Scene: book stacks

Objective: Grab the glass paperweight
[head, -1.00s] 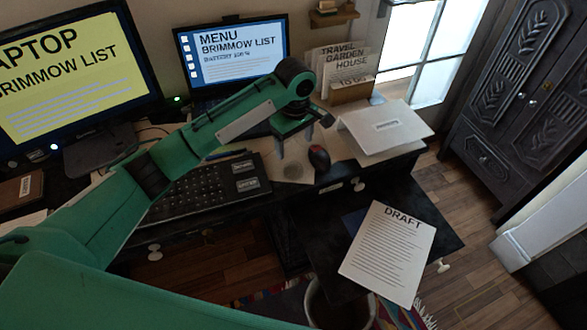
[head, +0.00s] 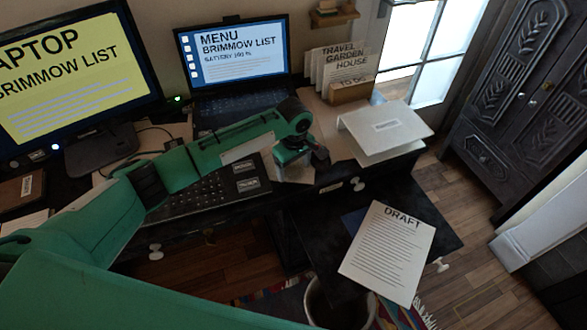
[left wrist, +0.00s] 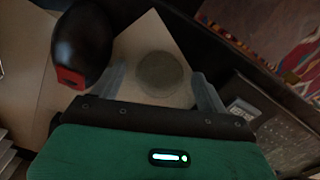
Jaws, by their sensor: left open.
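The glass paperweight (left wrist: 162,73) is a round, dull grey, see-through disc on a pale sheet on the desk, seen in the left wrist view. My left gripper (left wrist: 158,85) is open, with one finger on either side of the paperweight in that view; I cannot tell whether they touch it. In the head view, the left gripper (head: 292,165) is low over the desk between the keyboard and the white stand, and the arm hides the paperweight. My right gripper is in neither view.
A dark mouse with a red part (left wrist: 82,45) is close beside one finger. An open drawer with a DRAFT sheet (head: 388,255) is in front.

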